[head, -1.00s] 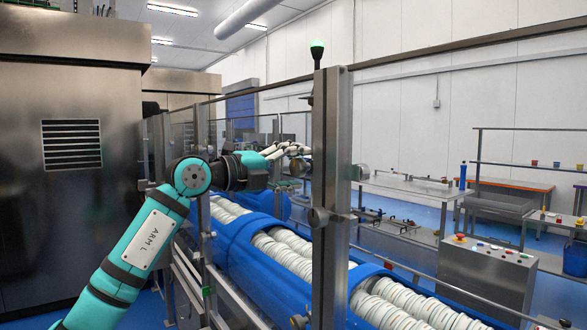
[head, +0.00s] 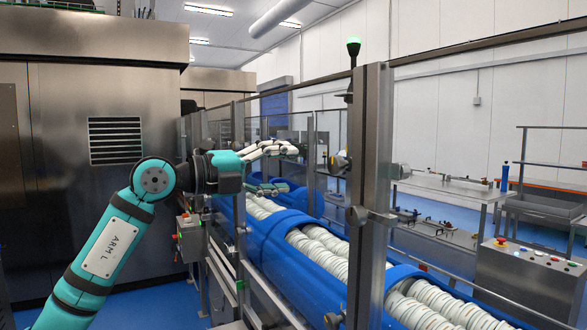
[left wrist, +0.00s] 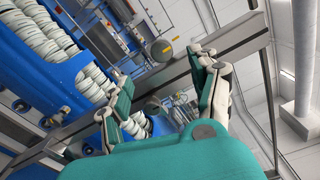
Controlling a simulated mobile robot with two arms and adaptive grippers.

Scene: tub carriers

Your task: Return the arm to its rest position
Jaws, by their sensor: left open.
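My left arm, teal with dark bands and marked "ARM L", reaches in from the left of the head view. Its gripper (head: 285,168) is open, with one pale-jointed finger above and one below, and nothing is between them. In the left wrist view the two fingers of the gripper (left wrist: 155,66) stand wide apart with only background between them. In the head view the gripper shows in front of the blue tub line and left of a tall steel post (head: 368,190). My right gripper is in neither view.
Blue tub carriers (head: 270,243) hold rows of stacked white tubs (head: 322,255) along the line. Clear guard panels and rails run beside them. A steel cabinet (head: 100,60) stands at the left, with a control box (head: 190,237) nearby. Blue floor shows between cabinet and line.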

